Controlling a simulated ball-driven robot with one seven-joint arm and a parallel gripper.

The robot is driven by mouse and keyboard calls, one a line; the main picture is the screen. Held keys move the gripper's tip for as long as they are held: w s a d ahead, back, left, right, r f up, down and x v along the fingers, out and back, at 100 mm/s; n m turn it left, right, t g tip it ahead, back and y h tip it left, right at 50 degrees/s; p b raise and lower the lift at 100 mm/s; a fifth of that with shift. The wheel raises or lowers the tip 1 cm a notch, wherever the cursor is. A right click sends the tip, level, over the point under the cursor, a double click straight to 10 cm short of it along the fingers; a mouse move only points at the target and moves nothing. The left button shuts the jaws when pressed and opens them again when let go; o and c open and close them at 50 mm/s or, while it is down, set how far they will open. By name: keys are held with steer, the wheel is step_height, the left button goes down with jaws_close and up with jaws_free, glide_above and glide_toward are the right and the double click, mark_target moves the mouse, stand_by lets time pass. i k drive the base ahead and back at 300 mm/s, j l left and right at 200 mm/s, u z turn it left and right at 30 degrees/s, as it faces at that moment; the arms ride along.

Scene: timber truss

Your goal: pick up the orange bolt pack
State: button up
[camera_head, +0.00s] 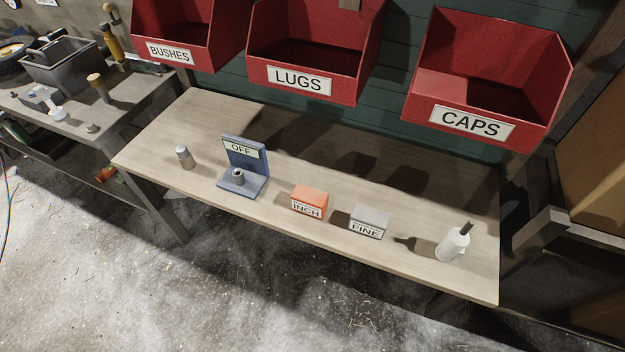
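The orange bolt pack (309,201) is a small box with a white label reading INCH. It sits upright near the front edge of the wooden bench (300,150). To its right, a small gap away, is a grey box (369,221) labelled FINE. My gripper is not in view.
A metal cylinder (184,157) stands at the bench's left, a white bottle (453,243) at its right. Red bins labelled BUSHES (169,52), LUGS (299,80) and CAPS (471,122) hang above the back. A cluttered side table (120,112) stands left. The front floor is clear.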

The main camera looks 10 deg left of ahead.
mark_target(312, 202)
steer(key=i+j+z, duration=0.15)
steer(key=j, duration=0.45)
steer(key=i+j+z, duration=0.15)
steer(key=j, duration=0.45)
steer(key=j+z, duration=0.15)
steer(key=j, duration=0.4)
